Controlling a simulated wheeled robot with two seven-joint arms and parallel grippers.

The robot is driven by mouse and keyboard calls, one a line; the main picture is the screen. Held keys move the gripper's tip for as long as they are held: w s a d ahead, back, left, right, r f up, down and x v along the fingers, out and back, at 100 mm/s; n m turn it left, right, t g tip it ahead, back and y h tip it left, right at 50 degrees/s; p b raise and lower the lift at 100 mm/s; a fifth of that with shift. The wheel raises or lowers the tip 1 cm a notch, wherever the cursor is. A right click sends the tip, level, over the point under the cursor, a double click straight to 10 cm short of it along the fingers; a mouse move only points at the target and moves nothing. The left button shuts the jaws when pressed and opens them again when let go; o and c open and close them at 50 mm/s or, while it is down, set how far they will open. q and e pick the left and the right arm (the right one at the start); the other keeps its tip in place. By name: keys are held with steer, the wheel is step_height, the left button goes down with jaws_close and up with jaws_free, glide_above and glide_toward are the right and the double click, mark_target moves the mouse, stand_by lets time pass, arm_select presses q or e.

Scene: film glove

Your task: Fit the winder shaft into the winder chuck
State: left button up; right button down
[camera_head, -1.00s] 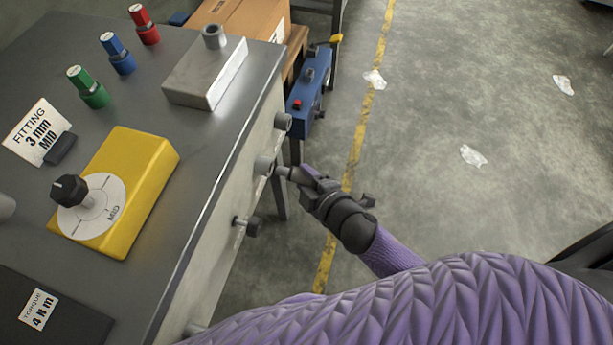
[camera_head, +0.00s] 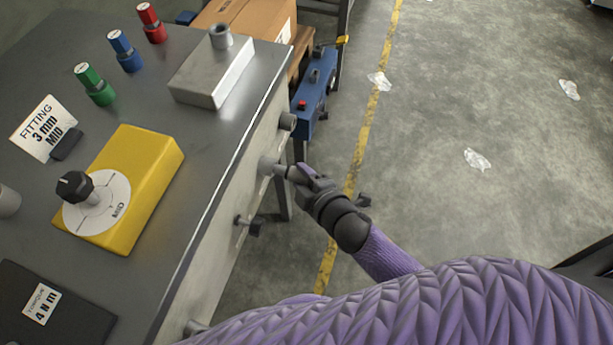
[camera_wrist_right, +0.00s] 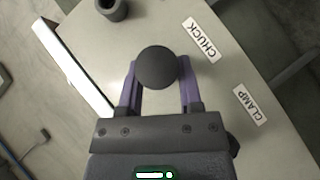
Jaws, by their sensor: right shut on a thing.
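My right gripper (camera_head: 303,176) is at the bench's side panel, shut on the winder shaft (camera_head: 282,171). The shaft is a short grey piece pointing left at the winder chuck (camera_head: 267,165), a grey round socket on the panel. The shaft's tip meets the chuck's mouth in the head view; how far it is inside I cannot tell. In the wrist view, a dark round end (camera_wrist_right: 157,68) sits between my two purple fingers and hides what is behind it. A CHUCK label (camera_wrist_right: 201,40) is right of it. My left gripper is not in view.
Another round socket (camera_head: 287,121) and a dark clamp knob (camera_head: 249,225) stick out of the same panel. A CLAMP label (camera_wrist_right: 250,104) shows in the wrist view. A yellow dial box (camera_head: 150,165) and a metal block (camera_head: 205,80) stand on the bench. The floor at right is mostly open.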

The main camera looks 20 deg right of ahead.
steer(key=shift+w+a, duration=0.1)
steer(key=shift+a, duration=0.1)
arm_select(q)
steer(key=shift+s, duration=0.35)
arm_select(e)
steer(key=shift+w+a, duration=0.1)
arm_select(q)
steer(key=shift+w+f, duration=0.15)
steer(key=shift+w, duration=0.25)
arm_select(e)
steer(key=shift+w+a, duration=0.35)
steer(key=shift+a, duration=0.15)
steer(key=shift+c, duration=0.9)
jaws_free()
